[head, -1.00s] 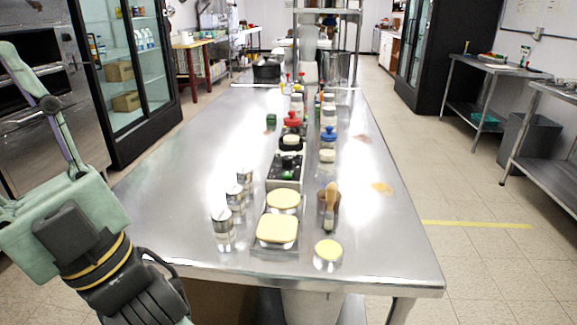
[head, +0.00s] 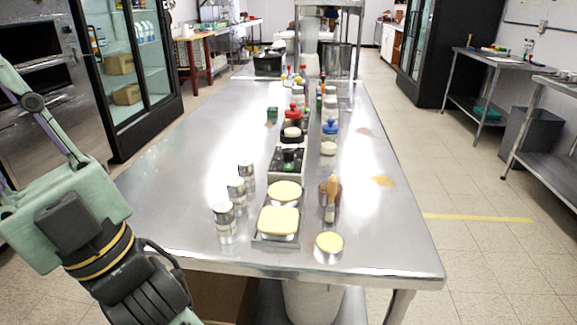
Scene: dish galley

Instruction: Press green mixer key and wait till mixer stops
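A small dark box with a green knob-like part (head: 288,158) stands mid-table, on the steel table (head: 170,190). A small green block (head: 272,112) lies farther back on the left. I cannot tell which of these, if either, is the green mixer key, and I cannot make out a mixer clearly. My arm shows at the left, in front of the table's left edge and apart from these things. My gripper's fingers are outside the picture.
Several tins (head: 223,215), a dark tray with yellow-topped pieces (head: 262,240), a brown cup with a brush (head: 330,200) and a yellow-topped jar (head: 329,243) stand near the front. Red-capped (head: 297,115) and blue-capped (head: 330,130) bottles stand behind. The table's left part is clear.

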